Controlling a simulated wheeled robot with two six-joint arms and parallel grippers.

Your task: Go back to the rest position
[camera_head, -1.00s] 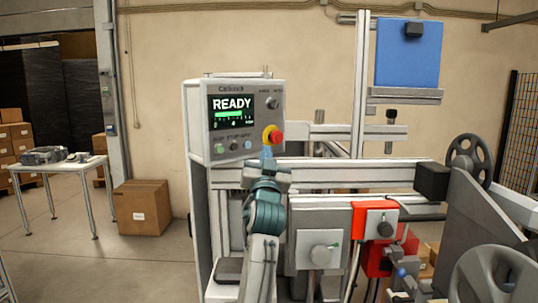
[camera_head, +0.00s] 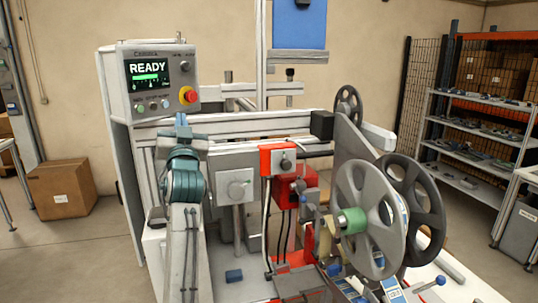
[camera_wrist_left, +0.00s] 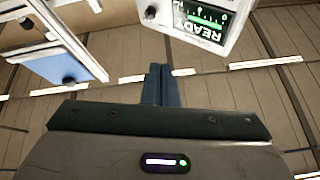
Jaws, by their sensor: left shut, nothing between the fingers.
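My left gripper (camera_head: 181,120) is raised upright in front of the machine, below the control panel (camera_head: 158,80). Its fingertips are a little below the red emergency button (camera_head: 188,95) in the picture, apparently clear of it. In the left wrist view the two dark fingers (camera_wrist_left: 161,84) lie together, with nothing between them. The panel's screen reads READY, and part of the panel (camera_wrist_left: 205,22) also shows in the wrist view, upside down. My right gripper is not in view.
A large grey reel (camera_head: 350,190) with a green hub stands on the right side of the machine. A red block (camera_head: 273,160) sits at its middle. A cardboard box (camera_head: 62,187) is on the floor at left, and shelves (camera_head: 478,145) stand at the back right.

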